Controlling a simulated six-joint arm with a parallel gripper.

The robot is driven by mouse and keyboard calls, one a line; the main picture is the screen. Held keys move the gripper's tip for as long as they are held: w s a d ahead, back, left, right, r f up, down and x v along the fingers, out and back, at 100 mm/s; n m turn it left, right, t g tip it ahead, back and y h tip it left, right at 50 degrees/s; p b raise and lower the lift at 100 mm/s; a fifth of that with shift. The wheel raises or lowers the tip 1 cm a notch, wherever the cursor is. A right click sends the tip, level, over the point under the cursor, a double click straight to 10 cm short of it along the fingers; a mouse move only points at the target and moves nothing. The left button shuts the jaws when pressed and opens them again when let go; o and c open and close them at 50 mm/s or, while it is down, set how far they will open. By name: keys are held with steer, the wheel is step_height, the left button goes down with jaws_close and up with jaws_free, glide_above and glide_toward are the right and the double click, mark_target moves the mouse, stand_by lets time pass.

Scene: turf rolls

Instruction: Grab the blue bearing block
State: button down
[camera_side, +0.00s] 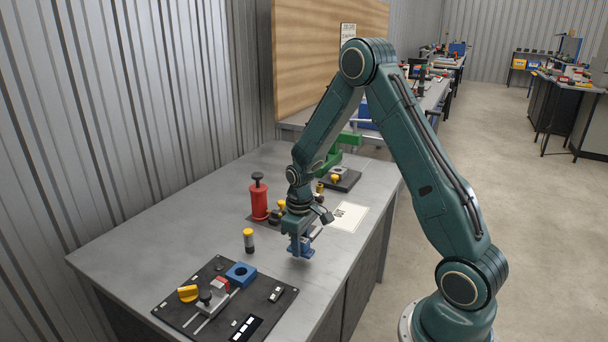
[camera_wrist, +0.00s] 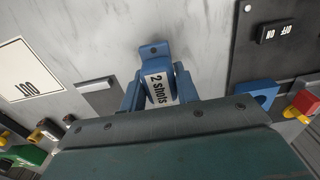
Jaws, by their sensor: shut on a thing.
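My gripper (camera_side: 300,243) hangs over the middle of the grey bench. A second blue block, square with a round hole (camera_side: 241,265), sits on the black board (camera_side: 190,318) at the front left. Part of it shows at the right of the wrist view (camera_wrist: 246,89).
A dark cylinder with a yellow top (camera_side: 248,240) stands left of my gripper. A red cylinder (camera_side: 259,201) stands behind it. A white printed sheet (camera_side: 350,222) lies to the right, with a green fixture (camera_side: 335,158) farther back. Bare bench (camera_side: 150,235) lies left.

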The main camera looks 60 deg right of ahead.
step_height(320, 180, up, 18)
steer(key=shift+f, duration=0.15)
stand_by(0.3)
stand_by(0.5)
